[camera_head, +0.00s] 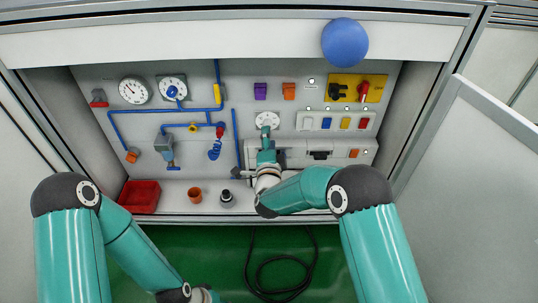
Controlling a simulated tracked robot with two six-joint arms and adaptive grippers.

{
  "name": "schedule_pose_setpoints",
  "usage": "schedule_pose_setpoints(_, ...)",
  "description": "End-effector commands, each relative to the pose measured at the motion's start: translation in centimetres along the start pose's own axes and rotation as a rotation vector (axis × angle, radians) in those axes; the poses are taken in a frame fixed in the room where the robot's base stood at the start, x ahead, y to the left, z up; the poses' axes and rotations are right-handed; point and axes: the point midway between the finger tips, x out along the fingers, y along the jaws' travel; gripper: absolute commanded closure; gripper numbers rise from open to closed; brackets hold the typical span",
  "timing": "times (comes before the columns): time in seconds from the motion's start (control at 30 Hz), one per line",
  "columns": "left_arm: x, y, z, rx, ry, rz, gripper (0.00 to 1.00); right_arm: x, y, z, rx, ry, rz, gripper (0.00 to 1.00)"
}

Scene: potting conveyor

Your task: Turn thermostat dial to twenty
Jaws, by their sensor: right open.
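A round white dial (267,118) sits on the grey back panel, directly beyond my right gripper. A second dial with a blue knob (172,91) on a pale square plate is at the upper left. I cannot read the scale on either, nor tell by label which is the thermostat. My right gripper (265,132) is open and points at the white dial. Its fingertips overlap the dial's lower edge; whether they touch it I cannot tell. My left arm hangs low at the left, and its gripper is outside the picture.
Blue pipes with a yellow valve (193,126) cover the left panel. A round gauge (133,90) is at upper left. A red switch (364,89) sits on a yellow plate at upper right. A red bin (139,196) and brown pot (195,195) stand on the shelf. A blue ball (345,42) is above.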

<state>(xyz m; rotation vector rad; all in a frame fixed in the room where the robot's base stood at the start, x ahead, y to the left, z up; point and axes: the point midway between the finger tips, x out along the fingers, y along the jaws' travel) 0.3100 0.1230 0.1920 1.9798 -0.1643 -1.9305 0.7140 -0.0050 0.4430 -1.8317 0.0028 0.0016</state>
Motion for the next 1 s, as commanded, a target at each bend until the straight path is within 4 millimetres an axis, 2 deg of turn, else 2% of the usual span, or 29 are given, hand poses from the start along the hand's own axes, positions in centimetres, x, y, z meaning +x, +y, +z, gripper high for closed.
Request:
schedule_pose_setpoints(0.2, 0.0, 0.0, 0.0, 0.0, 0.0, 0.0, 0.6, -4.0, 0.1, 0.0, -0.001, -0.002, 0.002, 0.48)
schedule_pose_setpoints(0.4, 0.0, 0.0, 0.0, 0.0, 0.0, 0.0, 0.6, -6.2, 0.1, 0.0, 0.0, -0.001, 0.002, 0.48)
schedule_pose_setpoints(1.0, 0.0, 0.0, 0.0, 0.0, 0.0, 0.0, 0.6, -6.7, 0.1, -0.1, 0.0, 0.002, 0.002, 0.48)
